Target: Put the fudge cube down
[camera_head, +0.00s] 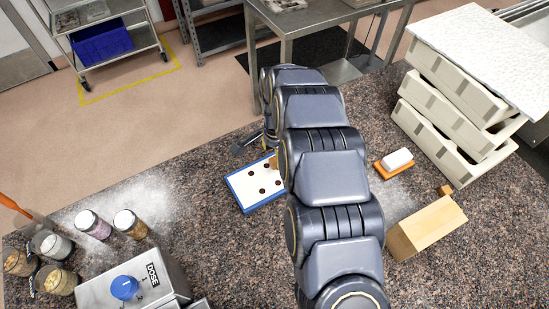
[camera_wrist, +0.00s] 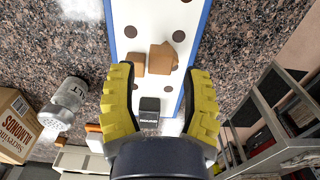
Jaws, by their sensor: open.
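My gripper (camera_wrist: 160,76) is open in the wrist view, its two yellow-padded fingers spread apart with nothing held between them. Brown fudge pieces (camera_wrist: 160,60) lie on the white board (camera_wrist: 133,13) just beyond the fingertips; a smaller brown piece (camera_wrist: 135,64) lies to the left of the larger ones. I cannot tell how many separate cubes the larger ones make. In the head view the blue-rimmed board (camera_head: 240,180) carries several dark spots, and one brown piece (camera_head: 273,162) shows at its right edge beside my arm. My arm hides most of the gripper there.
Stacked cream trays (camera_head: 450,105) are at the back right. Jars (camera_head: 92,224) and a DOSE box (camera_head: 135,283) stand at the front left.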

